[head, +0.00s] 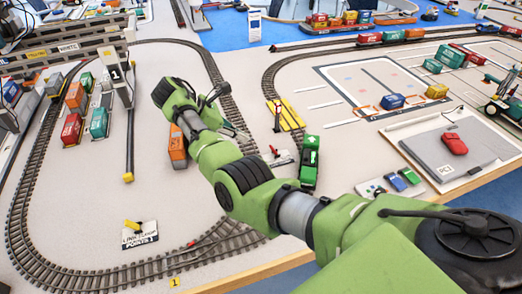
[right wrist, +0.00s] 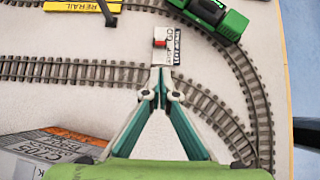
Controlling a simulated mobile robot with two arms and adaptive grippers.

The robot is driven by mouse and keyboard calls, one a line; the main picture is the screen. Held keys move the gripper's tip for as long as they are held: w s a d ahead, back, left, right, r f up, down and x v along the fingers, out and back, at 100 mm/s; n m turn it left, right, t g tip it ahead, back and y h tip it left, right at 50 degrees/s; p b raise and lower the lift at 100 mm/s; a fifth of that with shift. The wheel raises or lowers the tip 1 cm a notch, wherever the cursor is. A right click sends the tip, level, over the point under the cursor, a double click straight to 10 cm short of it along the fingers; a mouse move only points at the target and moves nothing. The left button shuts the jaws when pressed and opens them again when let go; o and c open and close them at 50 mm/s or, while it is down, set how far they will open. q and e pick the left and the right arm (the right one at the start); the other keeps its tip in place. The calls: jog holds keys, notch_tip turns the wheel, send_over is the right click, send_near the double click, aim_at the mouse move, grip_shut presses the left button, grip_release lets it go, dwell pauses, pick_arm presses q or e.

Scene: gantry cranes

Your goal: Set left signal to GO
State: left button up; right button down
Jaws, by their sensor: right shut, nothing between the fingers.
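A small white plate with a red lever (head: 278,157) lies between the track and the green locomotive in the head view. In the right wrist view the lettered plate (right wrist: 167,56) is just beyond my fingertips, with its red lever at its left edge. The lettering is too small to read surely. My right gripper (head: 243,135) is shut and empty; in the right wrist view its fingertips (right wrist: 161,95) meet close to the near edge of the plate. I cannot tell whether they touch it. My left gripper is not in view.
A green locomotive (head: 309,162) stands close beside the plate. A yellow rerail ramp (head: 290,115) with a dark post is behind it. An orange container (head: 178,147) stands beneath my right gripper's arm. Another plate with a yellow lever (head: 139,236) lies inside the track loop.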

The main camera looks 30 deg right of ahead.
aim_at(274, 150)
jog(key=x, duration=0.9)
jog(key=shift+p, duration=0.35)
jog(key=shift+s+d+f, duration=0.1)
jog(key=shift+d+f, duration=0.3)
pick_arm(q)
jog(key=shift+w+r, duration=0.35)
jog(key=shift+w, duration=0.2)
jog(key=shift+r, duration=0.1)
